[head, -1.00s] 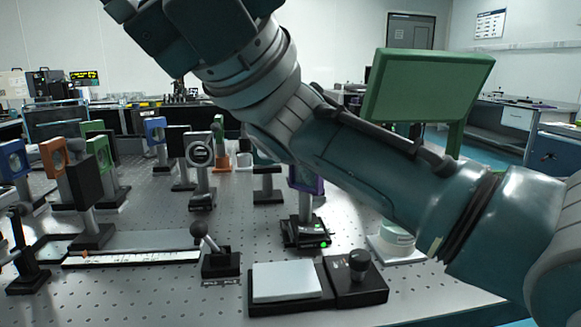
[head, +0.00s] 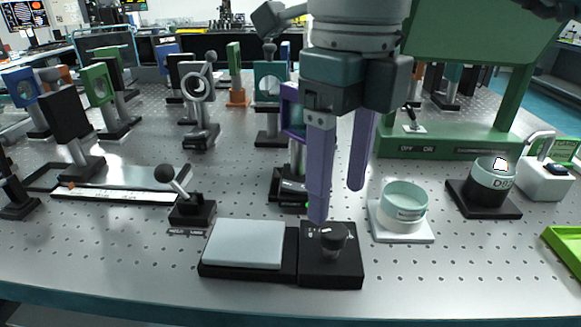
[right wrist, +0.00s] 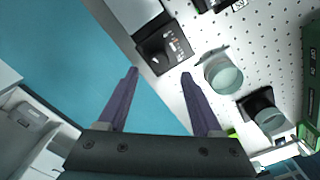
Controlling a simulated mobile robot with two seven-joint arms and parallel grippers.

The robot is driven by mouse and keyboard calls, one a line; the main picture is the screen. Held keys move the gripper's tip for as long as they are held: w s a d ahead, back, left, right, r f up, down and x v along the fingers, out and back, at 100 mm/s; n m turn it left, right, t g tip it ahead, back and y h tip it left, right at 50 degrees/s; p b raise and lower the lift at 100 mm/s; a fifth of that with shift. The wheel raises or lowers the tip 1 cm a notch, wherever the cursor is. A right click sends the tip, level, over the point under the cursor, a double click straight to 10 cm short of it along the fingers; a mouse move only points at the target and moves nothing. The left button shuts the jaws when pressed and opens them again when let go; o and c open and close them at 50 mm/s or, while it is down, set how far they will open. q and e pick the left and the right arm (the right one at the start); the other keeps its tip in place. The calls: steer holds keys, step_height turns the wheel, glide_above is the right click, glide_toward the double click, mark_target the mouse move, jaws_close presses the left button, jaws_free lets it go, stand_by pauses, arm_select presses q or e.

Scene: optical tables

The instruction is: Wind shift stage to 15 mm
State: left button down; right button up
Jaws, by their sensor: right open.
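A long white scale strip (head: 118,194) with a small orange mark near its left end lies at the left, in front of a dark panel on a post (head: 65,118). A black box with a ball-topped lever (head: 180,184) stands at its right end. I cannot read the scale. A black unit with a pale plate (head: 245,245) and a dark knob (head: 333,236) is at the front; the knob also shows in the right wrist view (right wrist: 154,57). My right gripper (head: 337,203) is open and empty, fingers pointing down, above and behind the knob. My left gripper is out of view.
A round pale dish (head: 404,205) on a white base stands right of the knob unit, with a black-based cup (head: 490,183) farther right. A green frame (head: 450,145) rises behind them. Several optic mounts fill the back left. The table's front edge is clear.

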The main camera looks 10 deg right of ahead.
mark_target(334, 229)
step_height(334, 229, down, 5)
steer(key=shift+f, duration=0.2)
jaws_close()
stand_by(0.6)
